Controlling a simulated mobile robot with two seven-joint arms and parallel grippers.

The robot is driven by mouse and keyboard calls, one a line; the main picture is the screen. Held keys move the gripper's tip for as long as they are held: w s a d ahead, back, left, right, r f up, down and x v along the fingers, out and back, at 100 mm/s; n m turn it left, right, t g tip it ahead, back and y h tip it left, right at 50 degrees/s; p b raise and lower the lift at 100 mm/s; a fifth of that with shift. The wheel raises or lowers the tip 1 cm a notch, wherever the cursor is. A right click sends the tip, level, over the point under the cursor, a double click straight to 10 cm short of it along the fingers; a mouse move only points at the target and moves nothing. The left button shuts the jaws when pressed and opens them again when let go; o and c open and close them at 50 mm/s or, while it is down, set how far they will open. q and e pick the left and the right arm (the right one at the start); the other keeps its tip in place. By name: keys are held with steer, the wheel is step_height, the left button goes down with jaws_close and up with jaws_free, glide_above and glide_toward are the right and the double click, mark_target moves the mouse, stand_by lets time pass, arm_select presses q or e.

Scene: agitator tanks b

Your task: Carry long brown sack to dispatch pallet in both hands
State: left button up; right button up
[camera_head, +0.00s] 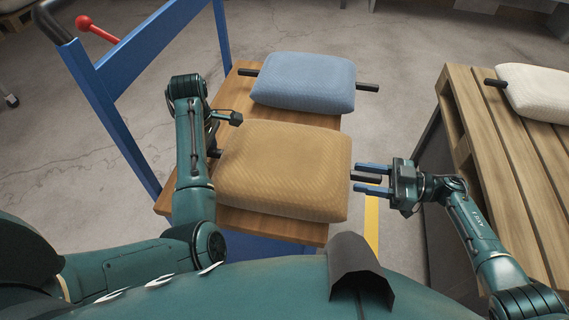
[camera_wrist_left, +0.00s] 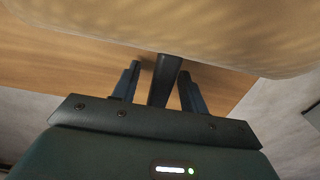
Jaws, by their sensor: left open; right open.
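The long brown sack (camera_head: 285,168) lies flat on the wooden top of a blue cart (camera_head: 240,226). A short black handle sticks out at each end. My left gripper (camera_head: 213,145) is at the left end, its fingers partly hidden in the head view. In the left wrist view, its open fingers stand on either side of the dark handle (camera_wrist_left: 164,80). My right gripper (camera_head: 373,179) is open at the right end, with the right handle (camera_head: 366,179) between its fingers. A slatted wooden pallet (camera_head: 512,165) stands at the right.
A blue sack (camera_head: 303,81) with black handles lies behind the brown one on the cart. A white sack (camera_head: 540,92) lies at the back of the pallet, whose nearer slats are bare. The cart's blue frame (camera_head: 110,105) rises at the left.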

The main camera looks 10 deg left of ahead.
arm_select(q)
steer(key=shift+c, duration=0.4)
arm_select(e)
steer(key=shift+c, duration=0.4)
arm_select(q)
jaws_close()
arm_select(e)
jaws_close()
arm_select(q)
steer(key=shift+r, duration=0.25)
arm_select(e)
steer(key=shift+r, duration=0.25)
